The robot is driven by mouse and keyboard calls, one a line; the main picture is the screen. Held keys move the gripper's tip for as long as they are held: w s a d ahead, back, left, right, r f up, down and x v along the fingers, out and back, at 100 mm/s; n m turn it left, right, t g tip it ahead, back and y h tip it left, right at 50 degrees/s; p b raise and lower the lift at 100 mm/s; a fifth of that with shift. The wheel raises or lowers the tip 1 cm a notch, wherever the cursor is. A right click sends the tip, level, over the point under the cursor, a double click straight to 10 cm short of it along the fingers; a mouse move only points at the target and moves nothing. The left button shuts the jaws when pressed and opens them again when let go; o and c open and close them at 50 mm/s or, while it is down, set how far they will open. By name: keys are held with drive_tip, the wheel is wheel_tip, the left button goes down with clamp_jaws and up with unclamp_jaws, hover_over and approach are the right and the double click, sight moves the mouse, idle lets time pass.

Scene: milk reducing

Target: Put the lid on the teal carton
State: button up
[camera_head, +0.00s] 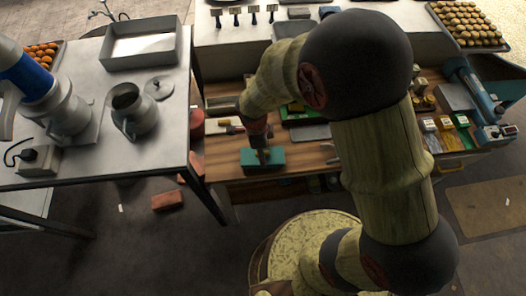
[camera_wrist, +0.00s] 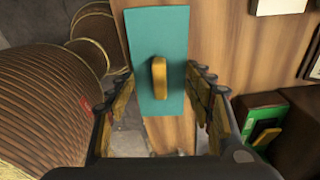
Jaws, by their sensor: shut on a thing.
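A flat teal rectangular piece with a yellow handle, seemingly the lid (camera_head: 277,158), is at the front edge of the wooden worktop. In the wrist view the teal lid (camera_wrist: 160,30) fills the space between the fingers, its yellow handle facing me.
A green box (camera_wrist: 248,108) with a yellow part lies to the right in the wrist view. A grey table (camera_head: 75,165) with a metal jug (camera_head: 139,115) and an open tray (camera_head: 113,58) stands at left. Several small containers (camera_head: 446,124) sit at the worktop's right.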

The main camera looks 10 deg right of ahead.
idle(0.3)
drive_tip(key=o, duration=0.8)
drive_tip(key=shift+c, duration=0.2)
drive_tip(key=o, duration=0.4)
drive_tip(key=shift+o, duration=1.4)
drive_tip(key=shift+r+p, duration=1.9)
drive_tip(key=shift+r, duration=1.6)
